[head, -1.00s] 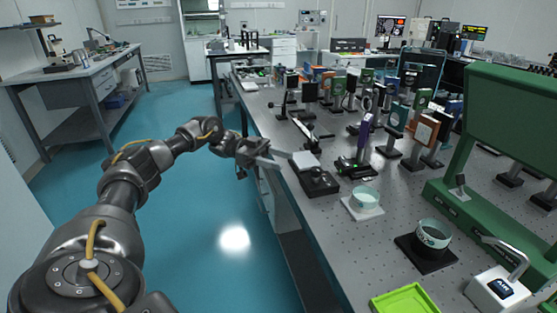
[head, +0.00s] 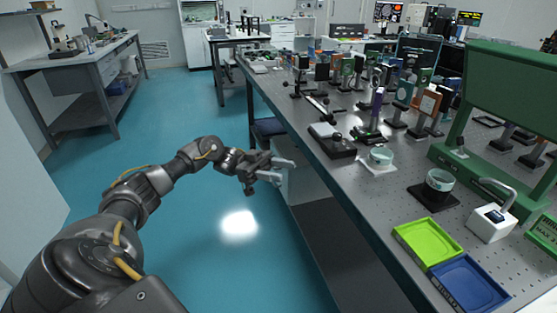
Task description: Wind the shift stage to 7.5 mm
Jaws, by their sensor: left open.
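No readable scale shows, so I cannot tell for sure which device is the shift stage. One candidate is a low black device with a pale plate and a round dark knob (head: 333,141) near the table's left edge. Another is a dark mount with a purple upright (head: 372,122) just behind it to the right. My left gripper (head: 288,172) is open and empty, its fingers pointing right. It is beside the optical table's left edge, in front of and left of the black device, touching neither as far as I see. My right gripper is not in view.
The optical table (head: 392,200) carries many mounted optics at the back. A glass dish on a white pad (head: 380,156), a dish on a black base (head: 438,182), a green tray (head: 427,243) and a blue tray (head: 468,284) stand nearer. Blue floor is clear at left.

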